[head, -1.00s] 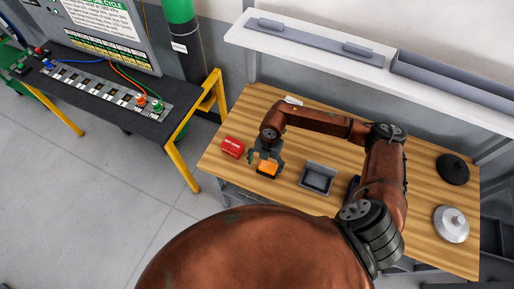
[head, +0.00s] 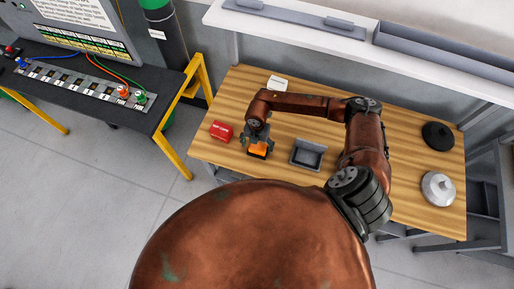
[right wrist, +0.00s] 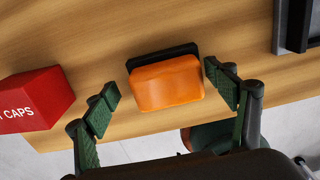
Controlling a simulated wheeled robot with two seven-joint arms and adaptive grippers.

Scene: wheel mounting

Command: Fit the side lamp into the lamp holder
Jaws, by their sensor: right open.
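The side lamp (head: 258,150) is an orange block with a black base, lying on the wooden table near its front left edge. In the right wrist view the lamp (right wrist: 166,83) lies between the spread green finger pads. My right gripper (head: 258,143) is open above the lamp, and its fingers (right wrist: 165,87) show a gap on both sides. A grey open box-shaped piece (head: 308,155), which looks like the lamp holder, stands to the right of the lamp. Only its edge (right wrist: 292,25) shows in the right wrist view. My left gripper is out of view.
A red box (head: 221,131) marked "CAPS" sits just left of the lamp. A black disc (head: 437,135) and a silver domed part (head: 438,188) lie at the table's right end. A white shelf (head: 290,22) runs behind. My right arm covers mid-table.

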